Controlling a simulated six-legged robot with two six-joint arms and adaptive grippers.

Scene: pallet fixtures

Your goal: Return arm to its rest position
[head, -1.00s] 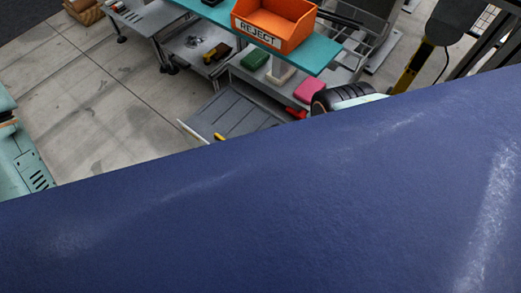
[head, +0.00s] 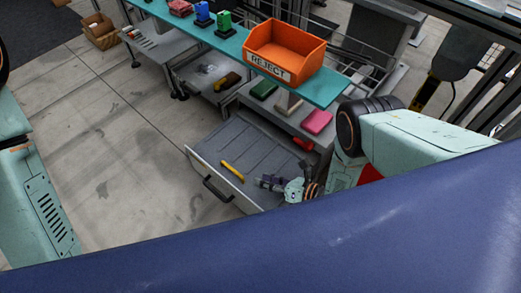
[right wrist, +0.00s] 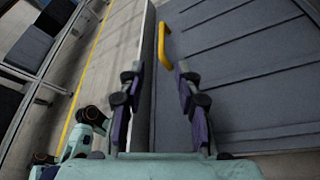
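My right arm comes in from the right in the head view. My right gripper (head: 272,183) is over the front right part of an open grey drawer (head: 232,140). In the right wrist view the two fingers of my right gripper (right wrist: 160,88) stand apart with nothing between them, so it is open and empty. A yellow bar-shaped object (head: 232,171) lies in the drawer. It also shows in the right wrist view (right wrist: 164,46), just beyond the fingertips. My left gripper is out of view; only part of my left arm shows at the left edge.
An orange REJECT bin (head: 284,52) stands on a teal shelf (head: 228,42). Below it are a green block (head: 263,90), a pink block (head: 316,122) and a red object (head: 303,144). A large blue surface (head: 300,235) fills the foreground. Floor at left is open.

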